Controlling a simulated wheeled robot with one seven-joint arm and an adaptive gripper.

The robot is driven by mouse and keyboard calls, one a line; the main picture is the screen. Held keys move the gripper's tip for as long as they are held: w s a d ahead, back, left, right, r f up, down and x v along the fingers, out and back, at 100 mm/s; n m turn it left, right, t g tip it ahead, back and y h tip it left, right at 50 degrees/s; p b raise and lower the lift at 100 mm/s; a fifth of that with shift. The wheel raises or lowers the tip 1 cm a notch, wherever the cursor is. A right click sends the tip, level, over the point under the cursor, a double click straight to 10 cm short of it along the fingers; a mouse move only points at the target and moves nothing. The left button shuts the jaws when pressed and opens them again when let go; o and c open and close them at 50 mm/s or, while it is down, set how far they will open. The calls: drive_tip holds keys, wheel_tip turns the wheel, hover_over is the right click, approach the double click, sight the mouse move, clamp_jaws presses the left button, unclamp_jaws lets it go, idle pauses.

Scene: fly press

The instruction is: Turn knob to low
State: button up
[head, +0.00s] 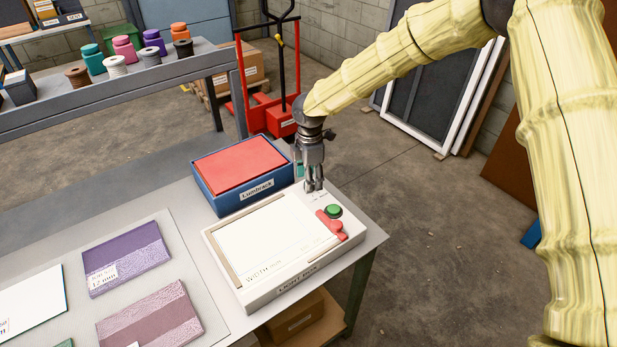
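A white light box (217,247) labelled "LIGHT BOX" sits near the right end of the grey table. On its right side are a red lever-like knob (331,225) and a round green button (333,211). The red knob lies at a slant, pointing toward the lower right. Its setting marks are too small to read. My gripper (314,189) points down over the back right part of the light box, just behind the green button and apart from the red knob. Its fingers look close together, but whether they are fully shut is unclear. Nothing shows in them.
A blue box with a red top (238,165), labelled "Lumbrack", stands directly behind the light box. Purple (125,257) and mauve (150,318) sample boards lie to the left. The table's right edge is close to the light box, with open floor beyond.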

drive_tip(key=shift+s+a+f, duration=0.1)
drive_tip(key=shift+s+f, duration=0.35)
drive_tip(key=w+f, duration=0.3)
drive_tip(key=shift+w+f, duration=0.4)
drive_tip(key=shift+s+r, duration=0.15)
drive_tip(key=shift+r, duration=0.1)
drive_tip(key=shift+s+r, duration=0.45)
drive_tip(key=shift+s, duration=0.1)
drive_tip(key=c, duration=0.7)
drive_tip(key=shift+f, duration=0.15)
drive_tip(key=shift+c, duration=1.4)
drive_tip(key=shift+w+f, duration=0.15)
drive_tip(key=shift+f, duration=0.05)
